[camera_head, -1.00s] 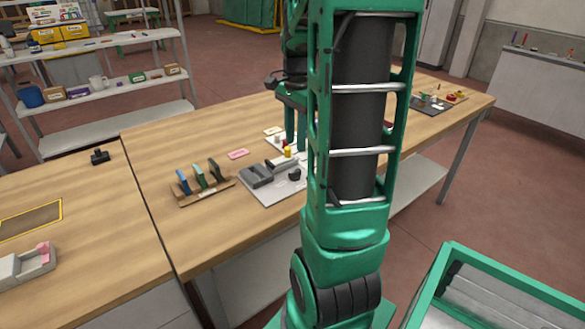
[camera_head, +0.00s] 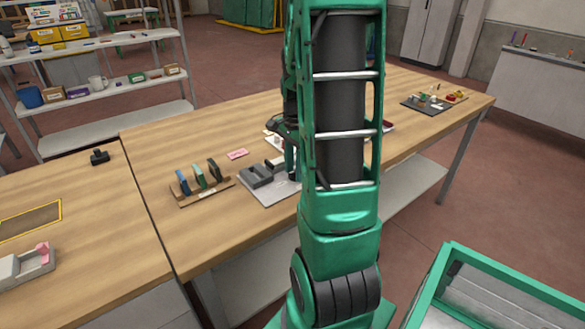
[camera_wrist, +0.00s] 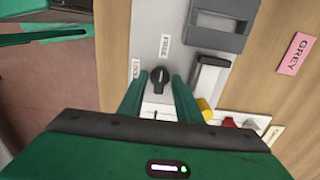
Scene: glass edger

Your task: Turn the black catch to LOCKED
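The black catch (camera_wrist: 157,85) is a small round knob with a raised grip on a pale grey plate (camera_wrist: 148,33). A FREE label (camera_wrist: 165,45) sits above it in the wrist view, and a second label (camera_wrist: 135,68), too small to read surely, sits to its left. My gripper (camera_wrist: 158,79) is open, its two green fingers on either side of the catch with a gap showing; I cannot tell whether either touches. In the head view my arm hides the catch, and the plate (camera_head: 262,194) shows only in part.
A grey block (camera_wrist: 222,20) and a pale bar with a black side (camera_wrist: 207,80) stand right of the catch. A yellow knob (camera_wrist: 205,108) is close by the right finger. A pink GREY tag (camera_wrist: 296,54) lies on the table. A rack of coloured pieces (camera_head: 205,190) stands left of the plate.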

